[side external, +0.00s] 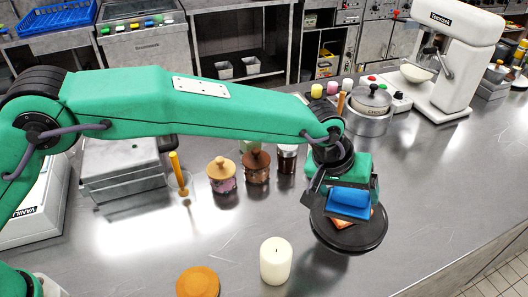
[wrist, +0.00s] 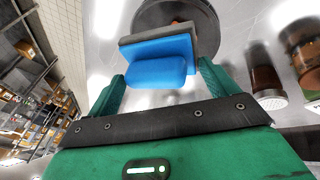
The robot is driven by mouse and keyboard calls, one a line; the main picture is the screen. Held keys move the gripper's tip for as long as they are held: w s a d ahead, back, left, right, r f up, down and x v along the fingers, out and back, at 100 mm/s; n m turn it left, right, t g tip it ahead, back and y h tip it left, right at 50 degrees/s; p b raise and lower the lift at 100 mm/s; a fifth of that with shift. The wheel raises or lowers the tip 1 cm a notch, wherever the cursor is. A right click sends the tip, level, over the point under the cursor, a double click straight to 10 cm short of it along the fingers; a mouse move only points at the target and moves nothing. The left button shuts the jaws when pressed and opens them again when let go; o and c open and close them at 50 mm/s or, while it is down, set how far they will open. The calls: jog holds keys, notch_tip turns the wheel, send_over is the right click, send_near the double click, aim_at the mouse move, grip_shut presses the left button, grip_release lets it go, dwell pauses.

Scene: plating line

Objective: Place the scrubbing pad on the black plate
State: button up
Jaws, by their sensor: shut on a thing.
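The scrubbing pad (side external: 348,204) is a blue block; the wrist view shows a grey layer on it (wrist: 158,62). My gripper (side external: 342,190) is shut on it, with a green finger at each side in the wrist view (wrist: 160,80). The pad is over the round black plate (side external: 350,240), whose far part shows beyond the pad in the wrist view (wrist: 205,14). A small orange-brown piece (side external: 338,223) lies on the plate, partly hidden by the pad. I cannot tell whether the pad touches it.
A cream candle (side external: 275,262) and a round orange lid (side external: 198,282) stand in front. Jars (side external: 222,176) stand left of the plate, and a lidded pot (side external: 370,100) stands behind. The steel counter to the right is clear.

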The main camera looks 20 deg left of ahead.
aim_at(341, 196)
jog(key=shift+w+a+f, duration=0.15)
jog(key=shift+w+f, duration=0.4)
jog(key=shift+f, duration=0.45)
jog(key=shift+w+a+f, duration=0.15)
jog(key=shift+w+f, duration=0.45)
jog(key=shift+f, duration=0.45)
jog(key=shift+w+a+f, duration=0.15)
jog(key=shift+w+f, duration=0.4)
jog(key=shift+f, duration=0.45)
jog(key=shift+f, duration=0.15)
jog(key=o, duration=1.1)
jog(key=v, duration=1.2)
jog(key=shift+d, duration=0.1)
